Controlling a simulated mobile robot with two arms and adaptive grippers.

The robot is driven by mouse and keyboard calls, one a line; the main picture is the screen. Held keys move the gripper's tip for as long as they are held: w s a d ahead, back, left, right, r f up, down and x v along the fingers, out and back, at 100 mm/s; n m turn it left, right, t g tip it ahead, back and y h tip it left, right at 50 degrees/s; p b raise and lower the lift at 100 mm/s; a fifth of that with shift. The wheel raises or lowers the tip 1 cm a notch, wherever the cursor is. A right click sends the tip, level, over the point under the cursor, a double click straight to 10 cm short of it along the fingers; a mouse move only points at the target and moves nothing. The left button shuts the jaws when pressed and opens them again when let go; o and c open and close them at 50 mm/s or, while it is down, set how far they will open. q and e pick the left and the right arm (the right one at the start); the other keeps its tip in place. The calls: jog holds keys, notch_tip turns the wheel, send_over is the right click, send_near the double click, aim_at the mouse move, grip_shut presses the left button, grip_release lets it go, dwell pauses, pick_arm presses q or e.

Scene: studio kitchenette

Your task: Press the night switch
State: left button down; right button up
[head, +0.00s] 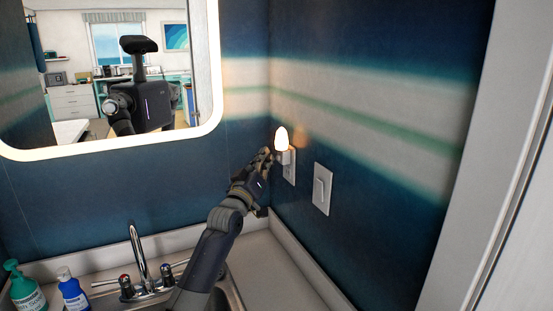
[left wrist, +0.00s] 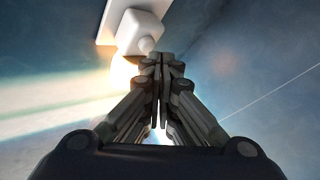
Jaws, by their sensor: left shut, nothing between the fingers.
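A lit night light (head: 281,140) with a glowing bulb and a white body is plugged into a wall plate (head: 290,169) on the right wall. In the left wrist view its white body (left wrist: 139,30) shows at the top, with a small round knob (left wrist: 146,45) on it and a warm glow beside it. My left gripper (head: 268,154) is shut and empty, just left of the night light. In the left wrist view my left gripper's tips (left wrist: 161,60) are right by the knob; I cannot tell whether they touch. My right gripper is not in view.
A white rocker switch plate (head: 322,189) is on the same wall, to the right. Below are a sink faucet (head: 139,258), a green bottle (head: 27,290) and a blue bottle (head: 72,290). A lit-edged mirror (head: 215,90) hangs at left. The counter right of the sink is clear.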

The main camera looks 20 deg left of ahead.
pick_arm(q)
jog(key=s+a+p, duration=0.1)
jog(key=s+a, duration=0.3)
jog(key=shift+s, duration=0.25)
dwell(0.4)
